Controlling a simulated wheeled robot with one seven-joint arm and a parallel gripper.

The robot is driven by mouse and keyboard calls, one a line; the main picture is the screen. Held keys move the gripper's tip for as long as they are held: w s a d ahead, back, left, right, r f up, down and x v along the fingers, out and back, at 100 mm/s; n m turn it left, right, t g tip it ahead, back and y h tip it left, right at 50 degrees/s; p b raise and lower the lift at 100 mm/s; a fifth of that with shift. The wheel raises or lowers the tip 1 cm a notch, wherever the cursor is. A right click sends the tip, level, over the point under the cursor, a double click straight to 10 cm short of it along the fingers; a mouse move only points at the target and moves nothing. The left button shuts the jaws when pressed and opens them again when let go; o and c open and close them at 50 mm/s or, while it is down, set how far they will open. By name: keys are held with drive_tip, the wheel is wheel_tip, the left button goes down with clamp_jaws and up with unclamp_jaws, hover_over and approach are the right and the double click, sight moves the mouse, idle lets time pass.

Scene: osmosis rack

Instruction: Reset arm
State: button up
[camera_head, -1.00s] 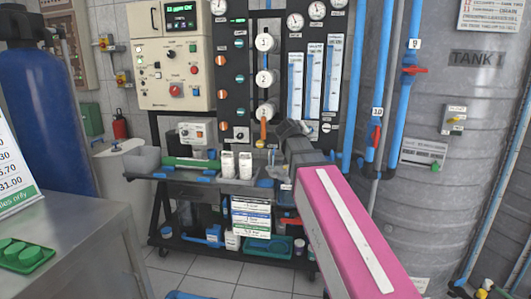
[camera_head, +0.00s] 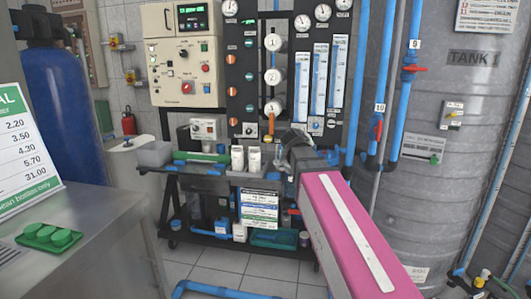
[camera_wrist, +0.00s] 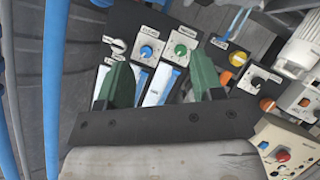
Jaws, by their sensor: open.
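My gripper (camera_wrist: 162,82) shows two green fingers spread apart with nothing between them in the wrist view. In the head view my pink arm reaches from the lower right toward the osmosis rack (camera_head: 239,100). The arm's dark end (camera_head: 295,142) is in front of the rack's lower panel, near an orange-handled valve (camera_head: 271,124). The fingers are not clear in the head view, and whether they touch the panel cannot be told.
A metal counter (camera_head: 95,235) with a green tray (camera_head: 50,238) is close at left. Tank 1 (camera_head: 450,150) and blue pipes (camera_head: 400,80) stand at right. A blue floor pipe (camera_head: 235,287) lies in front.

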drive_tip(key=s+d+f+m+g+y, duration=0.1)
drive_tip(key=s+d+f+g, duration=0.2)
drive_tip(key=f, duration=0.8)
drive_tip(key=s+f+g+y, duration=0.1)
drive_tip(key=s+f+g, duration=0.3)
drive_tip(key=f, duration=0.6)
drive_tip(key=s+f+m+g+y, duration=0.1)
drive_tip(key=s+f+g+y, duration=0.2)
drive_tip(key=s+f, duration=1.3)
drive_tip(key=shift+f+g+y, duration=0.3)
drive_tip(key=shift+f+g, duration=0.4)
drive_tip(key=shift+g, duration=0.1)
